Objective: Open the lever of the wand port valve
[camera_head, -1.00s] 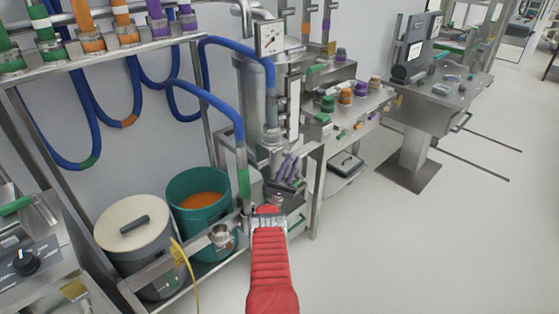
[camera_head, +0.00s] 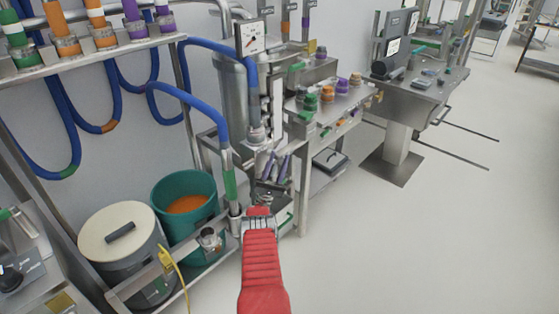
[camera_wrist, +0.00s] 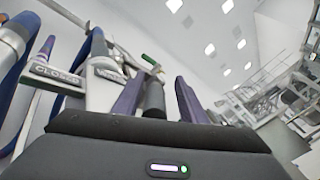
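My gripper (camera_head: 276,166) has two purple fingers and is below the gauge, near the steel pipework at the rack's right end. In the wrist view my gripper (camera_wrist: 158,92) has its fingers spread apart. A dark cylinder (camera_wrist: 153,98) shows between them; I cannot tell whether it is touched or what it belongs to. A green-tipped lever (camera_wrist: 150,61) shows just beyond the fingers. A plate reading CLOSED (camera_wrist: 54,78) is left of them, with another label (camera_wrist: 109,73) nearer. I cannot tell for sure which part is the wand port valve.
A blue hose ends in a green-banded pipe (camera_head: 229,182) left of my gripper. A teal bucket (camera_head: 176,230) and a lidded drum (camera_head: 100,258) stand lower left. A steel bench (camera_head: 300,142) is close on the right. The floor (camera_head: 400,250) at right is clear.

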